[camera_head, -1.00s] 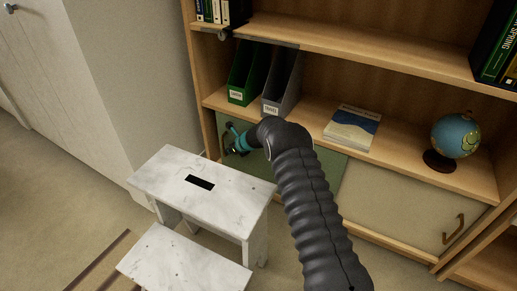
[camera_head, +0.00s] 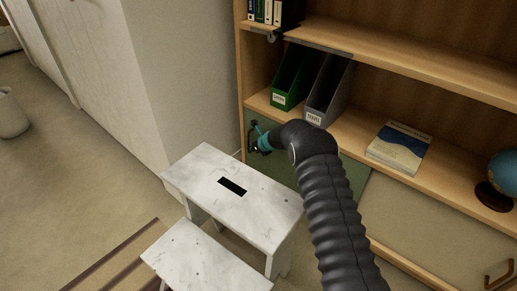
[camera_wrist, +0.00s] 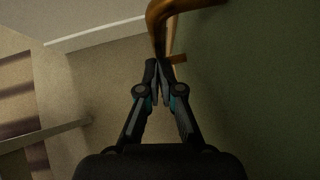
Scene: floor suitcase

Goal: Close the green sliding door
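The green sliding door (camera_head: 285,171) forms the left part of the low cabinet front in the head view. Its left edge is close to the cabinet's left side. Its dark handle (camera_head: 251,137) is near that edge. My gripper (camera_head: 257,141) is at the handle, reaching in from the right. In the wrist view the brass handle (camera_wrist: 158,36) runs down to the fingertips of my gripper (camera_wrist: 158,64). The fingers are nearly together and appear closed on the handle's end. The door surface (camera_wrist: 255,90) fills the right side there.
A white marbled step stool (camera_head: 205,185) stands in front of the door, close to my arm. A cream door (camera_head: 440,225) is to the right. File holders (camera_head: 328,90), a book (camera_head: 399,148) and a globe (camera_head: 503,175) sit on the shelf above. Open floor is at left.

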